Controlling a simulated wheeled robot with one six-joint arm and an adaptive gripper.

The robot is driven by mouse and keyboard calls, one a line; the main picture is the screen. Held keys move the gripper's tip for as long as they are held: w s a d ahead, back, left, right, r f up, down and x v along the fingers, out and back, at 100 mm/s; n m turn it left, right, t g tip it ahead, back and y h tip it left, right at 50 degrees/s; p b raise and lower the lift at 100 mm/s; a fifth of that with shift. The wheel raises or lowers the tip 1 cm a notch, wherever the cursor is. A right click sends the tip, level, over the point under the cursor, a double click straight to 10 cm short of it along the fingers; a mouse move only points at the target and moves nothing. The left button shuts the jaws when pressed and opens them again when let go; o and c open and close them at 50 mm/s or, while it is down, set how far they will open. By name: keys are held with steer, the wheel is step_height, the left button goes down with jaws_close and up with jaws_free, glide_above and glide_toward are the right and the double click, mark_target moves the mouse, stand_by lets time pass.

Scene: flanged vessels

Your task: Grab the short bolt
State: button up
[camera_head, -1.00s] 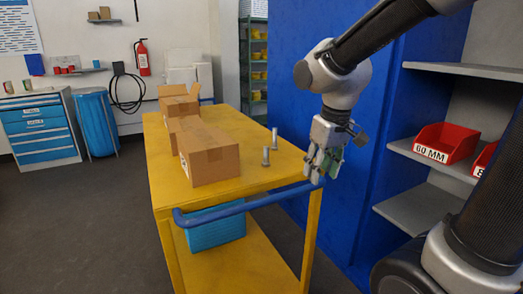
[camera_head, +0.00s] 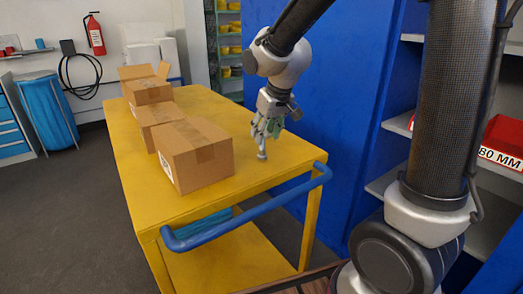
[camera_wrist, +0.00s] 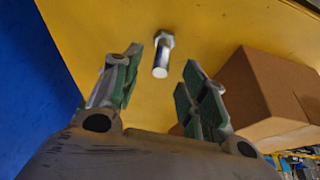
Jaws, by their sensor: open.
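A grey metal bolt (camera_head: 262,152) stands upright on the yellow cart top, just below my gripper (camera_head: 266,132) in the head view. In the wrist view a bolt (camera_wrist: 162,55) shows in the gap between my two green-padded fingers. My gripper is open, with the fingers spread on either side of that gap. I cannot tell whether the bolt is within the fingers' reach in depth. A second bolt is not visible now; my gripper may cover it. With one bolt showing, I cannot judge which is short.
The yellow cart (camera_head: 235,200) has a blue handle (camera_head: 250,215) along its near edge. Several cardboard boxes (camera_head: 195,155) stand on its left side. A blue panel (camera_head: 335,110) rises close behind my arm. A red bin (camera_head: 502,140) sits on the right-hand shelf.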

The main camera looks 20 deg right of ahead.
mark_target(262, 148)
steer(key=x, duration=0.4)
steer(key=shift+a+f, duration=0.1)
jaws_close()
